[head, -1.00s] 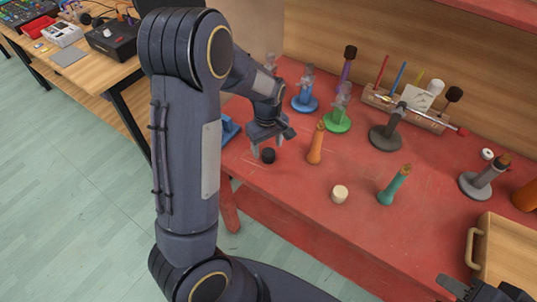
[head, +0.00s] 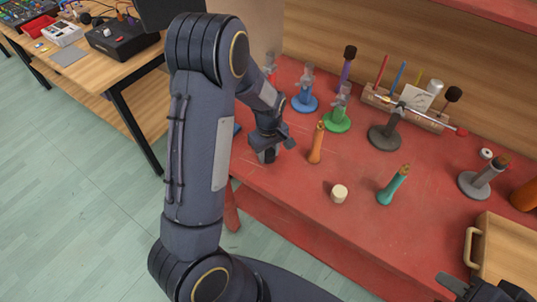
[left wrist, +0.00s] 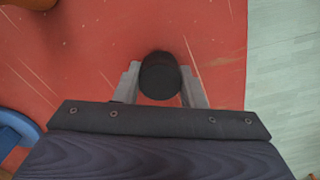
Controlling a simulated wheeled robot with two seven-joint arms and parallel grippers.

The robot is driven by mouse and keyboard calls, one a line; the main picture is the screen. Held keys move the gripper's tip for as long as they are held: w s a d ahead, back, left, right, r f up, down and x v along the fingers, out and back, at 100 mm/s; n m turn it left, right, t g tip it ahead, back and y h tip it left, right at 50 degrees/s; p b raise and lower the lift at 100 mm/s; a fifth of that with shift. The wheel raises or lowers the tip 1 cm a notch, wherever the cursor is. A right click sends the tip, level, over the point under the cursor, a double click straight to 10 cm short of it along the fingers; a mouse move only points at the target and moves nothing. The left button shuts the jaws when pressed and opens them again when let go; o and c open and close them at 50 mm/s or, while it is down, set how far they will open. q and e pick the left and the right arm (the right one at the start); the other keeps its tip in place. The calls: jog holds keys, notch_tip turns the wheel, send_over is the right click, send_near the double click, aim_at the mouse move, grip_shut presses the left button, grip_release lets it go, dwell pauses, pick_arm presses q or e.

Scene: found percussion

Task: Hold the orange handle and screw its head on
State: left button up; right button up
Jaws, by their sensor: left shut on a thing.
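The orange handle (head: 315,145) stands upright on the red table, with no head on it. My left gripper (head: 268,156) is just left of it, pointing down, shut on a small black round head. In the left wrist view the black head (left wrist: 160,76) sits between the two grey fingers (left wrist: 158,84); I cannot tell whether it still touches the table. An orange shape (left wrist: 32,3) shows at the top left corner there. A cream head (head: 340,193) lies on the table near the front. My right gripper (head: 486,288) is partly cut off at the bottom right; its jaw opening is unclear.
A teal handle (head: 393,186) leans at the right of the cream head. Blue (head: 305,100) and green (head: 338,120) stands, a grey stand (head: 384,138) and a wooden rack (head: 408,112) are behind. A wooden tray (head: 505,260) is at the right. The table's front edge is close to my left gripper.

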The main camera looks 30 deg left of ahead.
aim_at(269, 152)
pick_arm(q)
jog(key=shift+r, duration=0.1)
jog(key=shift+c, duration=0.4)
jog(key=shift+r, duration=0.25)
notch_tip(269, 152, up, 3)
jog(key=shift+w+f+b, duration=0.1)
jog(key=shift+f+b, duration=0.1)
jog(key=shift+b, duration=0.25)
jog(key=s+d+r, duration=0.2)
jog(key=s+r, duration=0.3)
jog(key=s, duration=0.1)
jog(key=s+d+r, duration=0.2)
jog(key=s+r, duration=0.2)
jog(key=s, duration=0.3)
jog(key=shift+s+d+r, duration=0.25)
jog(key=shift+r, duration=0.1)
pick_arm(e)
jog(key=shift+f, duration=0.45)
jog(key=shift+o, duration=0.2)
